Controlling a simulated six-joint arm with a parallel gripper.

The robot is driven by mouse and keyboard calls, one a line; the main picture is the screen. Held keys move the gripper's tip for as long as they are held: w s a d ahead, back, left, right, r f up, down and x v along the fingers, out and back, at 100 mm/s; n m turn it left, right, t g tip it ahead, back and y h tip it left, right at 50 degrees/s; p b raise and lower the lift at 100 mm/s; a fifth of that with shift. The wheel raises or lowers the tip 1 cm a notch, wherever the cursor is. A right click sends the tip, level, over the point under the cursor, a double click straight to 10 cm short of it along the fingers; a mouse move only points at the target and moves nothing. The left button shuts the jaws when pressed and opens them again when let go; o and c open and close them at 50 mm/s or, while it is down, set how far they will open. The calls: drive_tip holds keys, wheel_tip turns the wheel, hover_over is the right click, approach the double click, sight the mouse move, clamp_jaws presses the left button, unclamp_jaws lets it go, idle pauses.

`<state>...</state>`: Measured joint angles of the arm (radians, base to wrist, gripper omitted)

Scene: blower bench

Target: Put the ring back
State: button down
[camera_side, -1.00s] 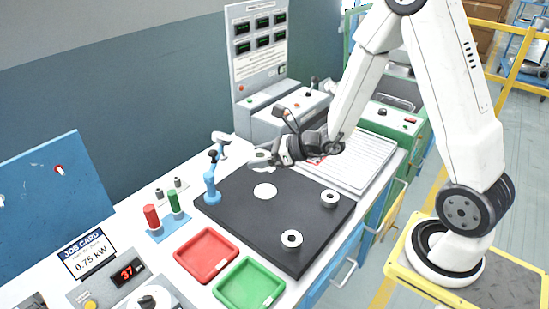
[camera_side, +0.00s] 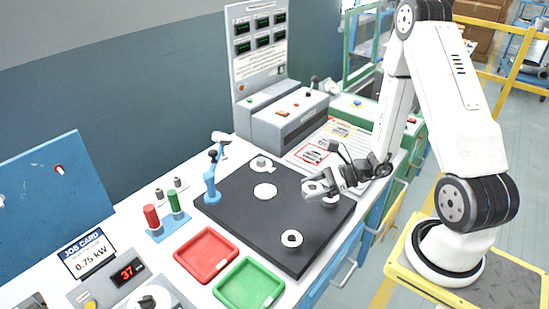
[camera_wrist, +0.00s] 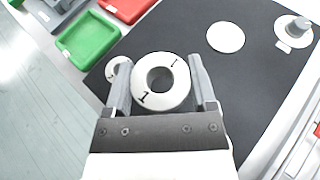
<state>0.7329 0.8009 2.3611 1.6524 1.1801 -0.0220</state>
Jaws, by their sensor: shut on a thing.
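My gripper (camera_side: 318,188) is over the right part of the black mat (camera_side: 228,203). In the wrist view my gripper (camera_wrist: 160,84) is shut on a white ring (camera_wrist: 145,92) with a dark hole and small dark marks. I cannot tell whether this ring touches the mat. In the side view my gripper partly hides it. A second white ring (camera_side: 284,243) lies near the mat's front edge; it also shows in the wrist view (camera_wrist: 112,78), partly behind a finger. A grey post on a white round base (camera_side: 261,162) stands at the mat's back corner.
A flat white disc (camera_side: 265,191) lies mid-mat. A blue stand (camera_side: 211,188) is at the mat's left corner. Red (camera_side: 206,254) and green (camera_side: 249,286) trays sit in front. Red and green cylinders (camera_side: 152,217) stand at left. A control box (camera_side: 290,118) is behind.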

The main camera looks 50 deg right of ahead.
drive_tip(key=shift+s+f, duration=0.15)
drive_tip(key=shift+s, duration=0.2)
hover_over(311, 220)
drive_tip(key=shift+d+f, duration=0.1)
drive_tip(key=shift+f, duration=2.15)
drive_tip(key=shift+f, duration=1.75)
drive_tip(key=shift+f, duration=0.6)
unclamp_jaws()
drive_tip(key=shift+r, duration=0.15)
